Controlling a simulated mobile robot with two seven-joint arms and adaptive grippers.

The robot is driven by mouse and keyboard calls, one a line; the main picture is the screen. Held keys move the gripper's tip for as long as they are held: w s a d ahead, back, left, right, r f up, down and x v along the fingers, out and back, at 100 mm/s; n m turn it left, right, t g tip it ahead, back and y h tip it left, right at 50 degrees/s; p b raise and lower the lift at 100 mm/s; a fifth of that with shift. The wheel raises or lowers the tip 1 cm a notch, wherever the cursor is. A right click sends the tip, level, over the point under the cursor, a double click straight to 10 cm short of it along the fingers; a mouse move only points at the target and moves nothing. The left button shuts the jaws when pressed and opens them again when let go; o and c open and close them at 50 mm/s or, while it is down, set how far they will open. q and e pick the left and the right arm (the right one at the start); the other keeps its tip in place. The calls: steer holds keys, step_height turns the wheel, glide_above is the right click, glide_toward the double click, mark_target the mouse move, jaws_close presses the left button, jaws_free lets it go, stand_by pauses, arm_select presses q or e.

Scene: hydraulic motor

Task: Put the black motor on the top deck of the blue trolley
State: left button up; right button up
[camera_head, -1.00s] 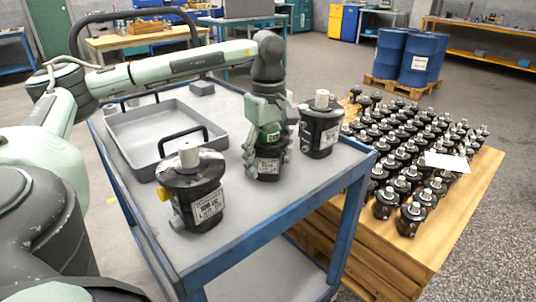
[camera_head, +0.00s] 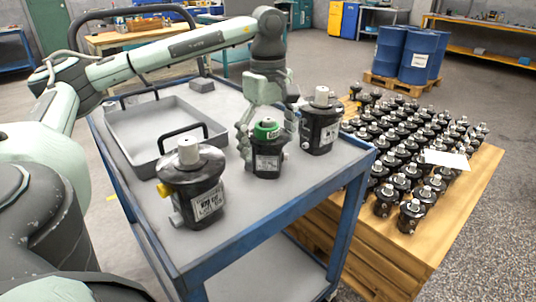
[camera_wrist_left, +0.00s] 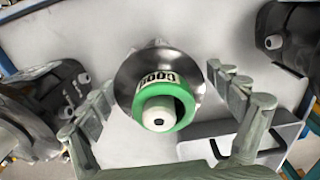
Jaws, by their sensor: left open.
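The black motor with a green ring (camera_head: 266,160) stands upright on the top deck of the blue trolley (camera_head: 265,212). In the left wrist view the motor's green ring (camera_wrist_left: 168,92) and pale shaft face the camera. My left gripper (camera_head: 266,124) is open just above and around the motor's top. In the left wrist view the fingers (camera_wrist_left: 160,88) lie on both sides of the motor, with gaps showing. Two other black motors stand on the deck: one at front left (camera_head: 197,198), one at right (camera_head: 320,130). My right gripper is not in view.
A grey tray with a black handle (camera_head: 128,150) takes up the deck's left rear. A wooden pallet (camera_head: 447,232) crowded with black motors stands right of the trolley. Blue drums (camera_head: 418,58) stand behind. The deck's front strip is clear.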

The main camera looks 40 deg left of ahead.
mark_target(268, 119)
arm_select(q)
step_height(268, 119, up, 7)
steer(key=shift+r, duration=0.15)
steer(key=shift+r+p, duration=0.4)
steer(key=shift+r, duration=0.35)
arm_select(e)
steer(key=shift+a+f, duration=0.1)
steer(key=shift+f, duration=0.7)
